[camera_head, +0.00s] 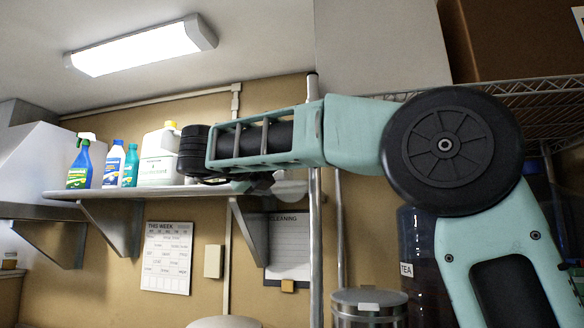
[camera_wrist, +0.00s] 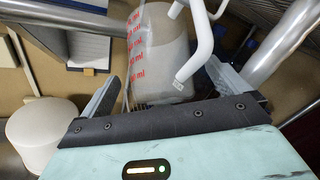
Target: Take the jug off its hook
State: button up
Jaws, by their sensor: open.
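The jug (camera_wrist: 172,62) is in the upper middle of the wrist view, a translucent grey measuring jug with red ml marks. Its white handle (camera_wrist: 201,42) is on its right side. My gripper (camera_wrist: 163,74) is open, with one finger left of the jug and the other right of it near the handle's lower end. I cannot tell whether either finger touches it. The hook cannot be made out. In the head view my arm covers most of that place, and the gripper is small and dark below the forearm.
A metal pole (camera_wrist: 280,42) stands close on the right, and a metal rail (camera_wrist: 60,16) crosses the upper left. A white rounded container (camera_wrist: 38,135) is at the lower left. A wall shelf (camera_head: 110,194) holds a spray bottle (camera_head: 80,164) and other bottles.

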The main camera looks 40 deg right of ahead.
aim_at(289, 200)
jog(key=p+x, duration=0.1)
jog(key=x, duration=0.2)
jog(key=shift+d+r+p, duration=0.1)
jog(key=shift+d+p, duration=0.15)
jog(key=shift+p, duration=0.05)
jog(key=c, duration=1.1)
jog(key=shift+o, duration=0.2)
jog(key=shift+r, duration=0.1)
